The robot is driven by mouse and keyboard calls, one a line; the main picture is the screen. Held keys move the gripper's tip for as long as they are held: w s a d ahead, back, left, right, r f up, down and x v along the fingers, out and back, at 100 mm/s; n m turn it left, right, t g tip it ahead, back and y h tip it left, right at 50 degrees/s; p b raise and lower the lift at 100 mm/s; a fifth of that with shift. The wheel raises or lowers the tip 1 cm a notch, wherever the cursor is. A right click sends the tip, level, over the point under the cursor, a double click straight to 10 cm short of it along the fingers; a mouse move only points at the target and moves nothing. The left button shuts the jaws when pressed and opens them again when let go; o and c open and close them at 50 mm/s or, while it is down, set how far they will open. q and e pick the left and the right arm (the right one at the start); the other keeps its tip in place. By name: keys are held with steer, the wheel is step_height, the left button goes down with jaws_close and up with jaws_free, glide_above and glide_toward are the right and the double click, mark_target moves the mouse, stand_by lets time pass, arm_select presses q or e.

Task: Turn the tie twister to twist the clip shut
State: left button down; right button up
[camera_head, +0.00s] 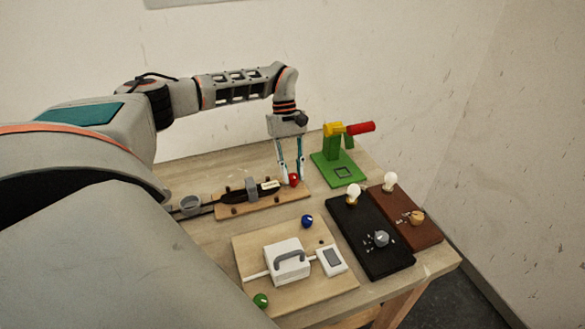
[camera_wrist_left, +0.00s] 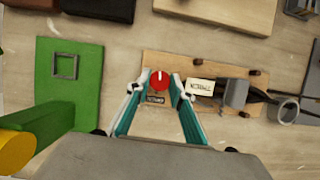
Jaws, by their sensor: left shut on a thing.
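The tie twister, a red round knob with a pale mark, sits at the right end of a small wooden board (camera_head: 232,210) in the head view (camera_head: 294,179). It also shows in the left wrist view (camera_wrist_left: 159,80). My left gripper (camera_head: 293,178) reaches down from above with its fingers on either side of the red knob, shut on it; the fingers also show in the left wrist view (camera_wrist_left: 161,92). A grey clip (camera_head: 252,188) stands around the dark cable on the same board (camera_wrist_left: 236,93). A white label (camera_wrist_left: 201,87) lies between clip and knob. My right gripper is not in view.
A green stand (camera_head: 335,160) with a yellow top and red handle (camera_head: 360,128) is close right of my left gripper. Black (camera_head: 366,233) and brown (camera_head: 408,215) lamp boards stand right. A front board (camera_head: 300,295) holds a white box (camera_head: 286,262), blue knob (camera_head: 307,221) and green knob (camera_head: 261,300).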

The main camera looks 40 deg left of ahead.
arm_select(q)
steer(key=c, duration=2)
jaws_free()
steer(key=shift+c, duration=0.2)
steer(key=v, duration=1.2)
